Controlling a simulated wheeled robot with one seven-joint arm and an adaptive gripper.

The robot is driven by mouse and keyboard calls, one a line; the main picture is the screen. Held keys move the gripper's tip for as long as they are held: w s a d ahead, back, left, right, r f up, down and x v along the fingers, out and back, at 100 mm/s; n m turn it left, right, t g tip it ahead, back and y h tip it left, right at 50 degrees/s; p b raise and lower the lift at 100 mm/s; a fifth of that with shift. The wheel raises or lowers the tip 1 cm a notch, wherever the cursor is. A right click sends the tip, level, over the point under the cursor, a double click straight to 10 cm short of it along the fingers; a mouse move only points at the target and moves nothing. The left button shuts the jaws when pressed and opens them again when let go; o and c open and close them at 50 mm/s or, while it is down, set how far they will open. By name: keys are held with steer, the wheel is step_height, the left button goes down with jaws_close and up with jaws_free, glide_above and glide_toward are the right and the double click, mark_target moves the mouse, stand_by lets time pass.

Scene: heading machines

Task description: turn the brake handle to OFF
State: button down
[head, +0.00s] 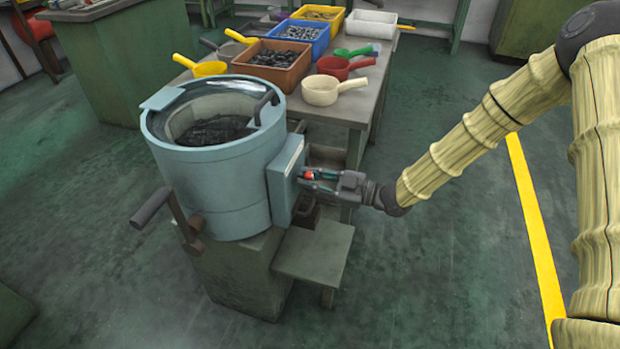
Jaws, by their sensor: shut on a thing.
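The machine (215,180) is a light blue round drum on a green base, with dark pieces inside it. A blue box-like panel (286,182) is fixed to its right side. My gripper (310,178) reaches in from the right and is shut on a small red part at the panel's right face. The fingers hide most of this part, so its shape and angle cannot be told. A dark grip on a brown lever (152,208) sticks out at the drum's left. No label reads clearly, so I cannot tell for sure which of these is the brake handle.
A table (345,110) behind holds a brown bin (275,66), a blue bin (298,37), a yellow bin (318,14) and several scoops. A low green step (314,255) stands below my gripper. The floor at right is clear, with a yellow line (535,235).

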steer(key=m+p, duration=0.1)
steer(key=m, duration=0.2)
steer(key=m+p, duration=0.2)
steer(key=m, duration=0.1)
steer(key=shift+w+r, duration=0.15)
steer(key=m+p, duration=0.2)
steer(key=m, duration=0.3)
steer(key=shift+w+d+p, duration=0.1)
steer(key=shift+w+p, duration=0.05)
steer(key=shift+p, duration=0.2)
steer(key=shift+m, duration=0.4)
steer(key=c, duration=1.3)
jaws_free()
steer(key=shift+f, duration=0.2)
steer(key=v, duration=1.2)
